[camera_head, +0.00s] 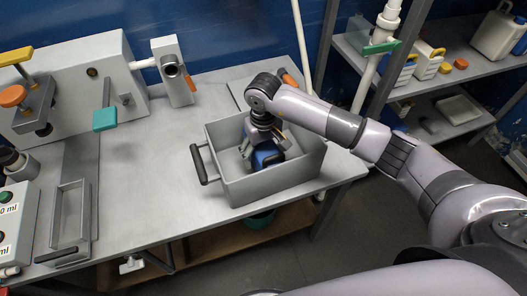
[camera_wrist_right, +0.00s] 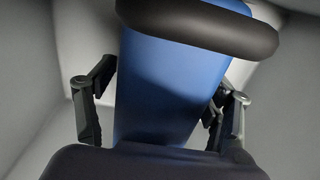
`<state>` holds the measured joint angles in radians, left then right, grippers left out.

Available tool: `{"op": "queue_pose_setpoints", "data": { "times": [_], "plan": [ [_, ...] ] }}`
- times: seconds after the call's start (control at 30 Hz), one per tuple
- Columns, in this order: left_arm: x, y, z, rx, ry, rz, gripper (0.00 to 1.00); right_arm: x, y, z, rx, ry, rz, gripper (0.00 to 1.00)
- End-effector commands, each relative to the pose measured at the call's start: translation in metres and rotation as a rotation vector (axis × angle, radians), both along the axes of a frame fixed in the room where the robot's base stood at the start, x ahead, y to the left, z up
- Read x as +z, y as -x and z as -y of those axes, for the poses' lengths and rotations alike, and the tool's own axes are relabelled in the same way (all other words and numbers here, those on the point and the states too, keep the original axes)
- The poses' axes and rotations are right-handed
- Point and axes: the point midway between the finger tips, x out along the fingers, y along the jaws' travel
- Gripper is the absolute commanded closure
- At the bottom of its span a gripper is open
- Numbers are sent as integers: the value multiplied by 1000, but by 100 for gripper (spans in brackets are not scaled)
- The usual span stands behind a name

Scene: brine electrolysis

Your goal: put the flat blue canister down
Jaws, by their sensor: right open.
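The flat blue canister (camera_head: 267,155) is inside the grey bin (camera_head: 277,184) on the table, partly hidden by my right gripper (camera_head: 259,147). In the right wrist view the canister (camera_wrist_right: 170,85) shows large, with a blue body and a dark rounded bar across its top. My right gripper (camera_wrist_right: 160,115) has its fingers apart, one on each side of the canister. Whether the canister's underside touches the bin floor is hidden. My left gripper does not show.
The bin walls stand close around my right gripper, with a dark handle (camera_head: 200,164) on the left side. A grey machine (camera_head: 75,75) with a teal lever stands at the back left. Free tabletop (camera_head: 150,180) lies left of the bin. Shelves with bottles are at the right.

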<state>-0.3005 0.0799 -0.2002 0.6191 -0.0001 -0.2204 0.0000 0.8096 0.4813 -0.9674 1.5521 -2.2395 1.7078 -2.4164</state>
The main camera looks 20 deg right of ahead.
Motion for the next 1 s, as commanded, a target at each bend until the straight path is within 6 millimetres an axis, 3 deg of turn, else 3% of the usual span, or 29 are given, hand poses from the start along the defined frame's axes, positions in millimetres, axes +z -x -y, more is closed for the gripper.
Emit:
{"op": "queue_pose_setpoints", "data": {
  "times": [0.23,0.7,1.0],
  "plan": [
    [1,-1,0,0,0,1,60,9,-1,0,0,0,4,26],
    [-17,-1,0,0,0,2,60,101,-1,0,0,2,5,26],
    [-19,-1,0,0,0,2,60,122,0,0,0,0,0,26]
  ]
}}
